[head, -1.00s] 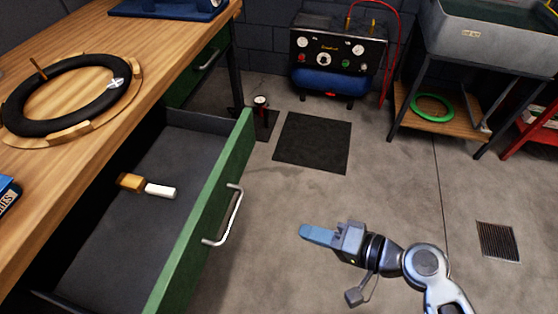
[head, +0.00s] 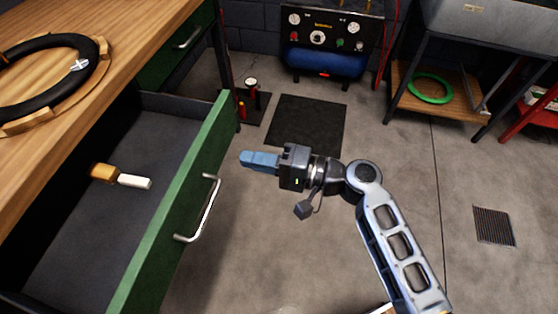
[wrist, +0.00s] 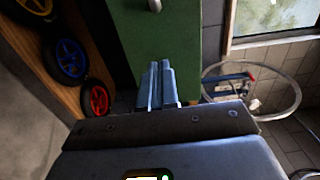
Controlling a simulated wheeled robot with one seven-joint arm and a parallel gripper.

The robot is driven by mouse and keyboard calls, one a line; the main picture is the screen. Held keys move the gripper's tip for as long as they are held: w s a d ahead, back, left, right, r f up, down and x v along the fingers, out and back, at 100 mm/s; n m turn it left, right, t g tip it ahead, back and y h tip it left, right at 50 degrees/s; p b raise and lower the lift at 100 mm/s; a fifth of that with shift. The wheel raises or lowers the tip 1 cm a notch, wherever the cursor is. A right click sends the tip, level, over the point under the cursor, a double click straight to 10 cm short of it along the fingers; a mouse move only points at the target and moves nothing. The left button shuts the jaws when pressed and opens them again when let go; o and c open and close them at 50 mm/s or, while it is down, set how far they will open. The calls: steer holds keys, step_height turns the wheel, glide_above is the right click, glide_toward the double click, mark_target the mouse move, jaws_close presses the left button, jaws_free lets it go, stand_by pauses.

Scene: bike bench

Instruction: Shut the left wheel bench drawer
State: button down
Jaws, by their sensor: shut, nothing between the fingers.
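The left wheel bench drawer (head: 170,215) stands pulled out from the wooden bench. It has a green front and a silver bar handle (head: 207,209). Inside lies a brush-like item with a tan block and a white end (head: 120,177). My gripper (head: 243,158) is shut and empty, its blue fingers pointing left toward the drawer front's far end. A gap of floor shows between the fingertips and the front in the head view. In the wrist view my gripper (wrist: 157,68) points at a green panel (wrist: 172,40), with part of a handle at the top.
A wheel (head: 85,65) rests in a wooden ring on the bench top (head: 130,50). A second green drawer (head: 175,50) looks shut. A compressor (head: 325,55) stands at the back wall behind a black mat (head: 306,122). Floor right of the drawer is clear.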

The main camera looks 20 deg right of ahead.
mark_target(215, 153)
steer(key=shift+x, duration=2.55)
steer(key=b+x, duration=1.1)
steer(key=x, duration=1.5)
steer(key=shift+w+a, duration=0.35)
steer(key=shift+a, duration=0.05)
steer(key=shift+w+a+r, duration=0.15)
steer(key=shift+a+r, duration=0.05)
steer(key=shift+a, duration=0.1)
